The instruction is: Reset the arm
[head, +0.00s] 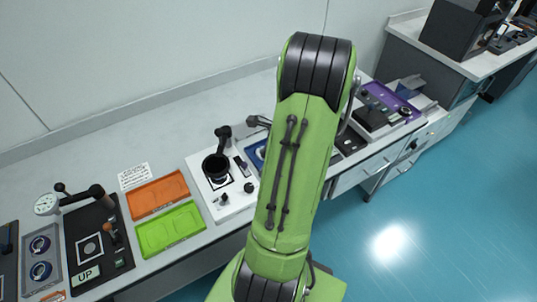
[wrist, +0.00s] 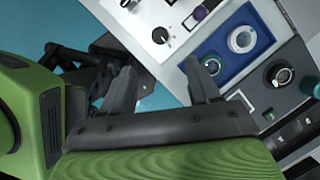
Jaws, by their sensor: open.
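My green arm rises through the middle of the head view and covers part of the bench behind it. My gripper (wrist: 162,88) shows in the wrist view with its two dark fingers apart and nothing between them. It hangs near the front edge of the bench, with the blue floor behind its left finger and the white panel behind the space between the fingers. In the head view the gripper itself cannot be made out.
A long white bench (head: 105,157) carries an orange tray (head: 157,194), a green tray (head: 170,229), a white station with a black cup (head: 216,166) and a purple panel (head: 388,98). A blue panel (wrist: 228,48) lies close to my gripper. Open blue floor (head: 430,200) is at the right.

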